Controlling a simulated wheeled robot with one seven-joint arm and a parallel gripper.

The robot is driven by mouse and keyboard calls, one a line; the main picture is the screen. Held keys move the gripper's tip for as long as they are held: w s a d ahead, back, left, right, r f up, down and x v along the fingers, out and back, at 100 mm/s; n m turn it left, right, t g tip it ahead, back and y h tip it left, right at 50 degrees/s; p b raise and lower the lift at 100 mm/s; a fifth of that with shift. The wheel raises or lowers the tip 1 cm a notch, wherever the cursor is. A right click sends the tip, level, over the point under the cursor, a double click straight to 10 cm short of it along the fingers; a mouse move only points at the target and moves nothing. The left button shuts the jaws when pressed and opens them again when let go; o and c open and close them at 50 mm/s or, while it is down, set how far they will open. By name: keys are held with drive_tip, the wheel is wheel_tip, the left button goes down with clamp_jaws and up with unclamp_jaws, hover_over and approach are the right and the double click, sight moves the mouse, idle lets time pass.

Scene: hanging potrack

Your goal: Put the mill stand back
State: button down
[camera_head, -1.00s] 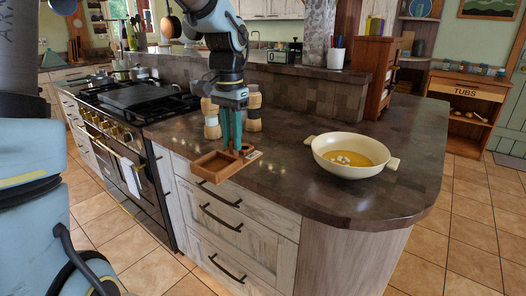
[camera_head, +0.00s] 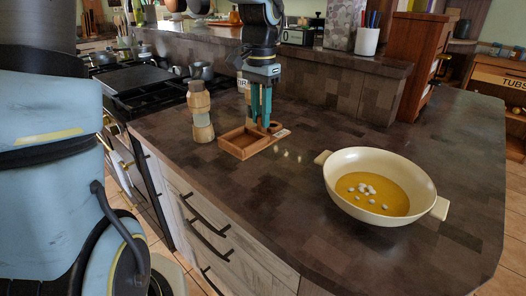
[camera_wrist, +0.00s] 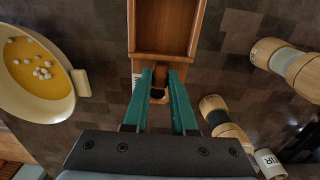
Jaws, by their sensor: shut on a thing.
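The mill stand (camera_head: 236,153) is a small brown wooden tray with a post at one end. It is over the dark counter near its left front edge; I cannot tell whether it rests on it. In the wrist view the stand's tray (camera_wrist: 167,42) lies ahead of the fingers. My gripper (camera_head: 262,126) points down with its teal fingers shut on the stand's post end, which they partly hide. A wooden mill (camera_head: 201,115) stands upright just left of the stand. In the wrist view two mills (camera_wrist: 285,62) (camera_wrist: 222,118) lie to the right of the stand.
A cream pan (camera_head: 345,203) with yellow contents and white bits sits right of the stand. The stove (camera_head: 130,78) is left, and a raised tiled ledge (camera_head: 310,85) runs behind. A white labelled item (camera_wrist: 268,162) shows at lower right in the wrist view. Counter between stand and pan is clear.

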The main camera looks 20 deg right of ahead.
wheel_tip(320, 180, down, 8)
drive_tip(key=shift+s+f+p, duration=0.1)
drive_tip(key=shift+f+p, duration=0.1)
drive_tip(key=shift+p, duration=0.4)
drive_tip(key=shift+f, duration=0.1)
drive_tip(key=c, duration=0.7)
unclamp_jaws()
wheel_tip(320, 180, up, 12)
drive_tip(key=shift+r+b, duration=0.1)
drive_tip(key=shift+b, duration=0.65)
drive_tip(key=s+a+f+n, duration=0.1)
drive_tip(key=a+f+n, duration=0.2)
drive_tip(key=a, duration=0.5)
drive_tip(key=s+a+f+n+t, duration=0.1)
drive_tip(key=a+f+n, duration=0.2)
drive_tip(key=a, duration=0.6)
drive_tip(key=s+a+f+n, duration=0.1)
drive_tip(key=a+f+n, duration=0.3)
drive_tip(key=a, duration=0.5)
drive_tip(key=shift+s+a+f+n+t, duration=0.1)
drive_tip(key=shift+s+a+n+t, duration=0.25)
drive_tip(key=shift+n, duration=0.35)
drive_tip(key=shift+d, duration=0.1)
